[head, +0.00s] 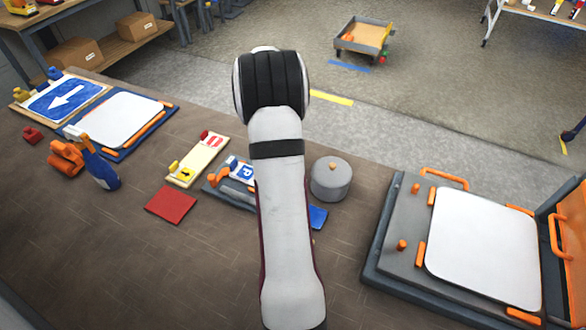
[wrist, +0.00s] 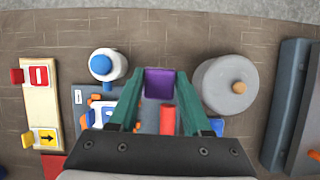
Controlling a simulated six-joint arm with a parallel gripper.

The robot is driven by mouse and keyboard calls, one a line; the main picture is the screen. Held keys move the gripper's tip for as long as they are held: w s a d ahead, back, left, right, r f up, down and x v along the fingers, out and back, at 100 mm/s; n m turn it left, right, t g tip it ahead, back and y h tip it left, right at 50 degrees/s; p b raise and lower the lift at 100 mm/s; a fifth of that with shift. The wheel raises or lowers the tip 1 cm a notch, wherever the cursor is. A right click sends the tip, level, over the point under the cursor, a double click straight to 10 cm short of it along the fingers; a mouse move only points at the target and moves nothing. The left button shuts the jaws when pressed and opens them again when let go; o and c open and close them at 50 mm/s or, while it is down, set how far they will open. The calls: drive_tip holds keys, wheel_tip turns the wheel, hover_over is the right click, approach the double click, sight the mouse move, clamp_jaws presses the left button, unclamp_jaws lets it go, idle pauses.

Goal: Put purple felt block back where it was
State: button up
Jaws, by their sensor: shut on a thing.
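The purple felt block (wrist: 159,84) shows in the wrist view between the green fingers of my gripper (wrist: 160,76), which is shut on it. It is held over or just beyond the far edge of a grey tray (wrist: 118,98); I cannot tell its height. The block and my gripper are hidden behind my arm in the head view. A red felt piece (head: 171,204) lies flat on the bench left of my arm, and a blue one (head: 318,217) lies just right of it.
A grey round pot (head: 330,180) with an orange knob stands close right. A white bottle with a blue cap (wrist: 103,65) stands close left in the wrist view. A board with small signs (head: 197,160) lies left. A large grey press-like frame (head: 400,225) fills the right.

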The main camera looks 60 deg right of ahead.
drive_tip(key=shift+s+d+f+n, duration=0.15)
drive_tip(key=shift+s+d+f, duration=0.2)
drive_tip(key=shift+f, duration=0.3)
drive_tip(key=shift+s+d+f+n, duration=0.15)
drive_tip(key=shift+s+d+f, duration=0.15)
drive_tip(key=shift+f, duration=0.3)
wheel_tip(320, 180, down, 8)
drive_tip(key=shift+w+r, duration=0.1)
drive_tip(key=o, duration=1.2)
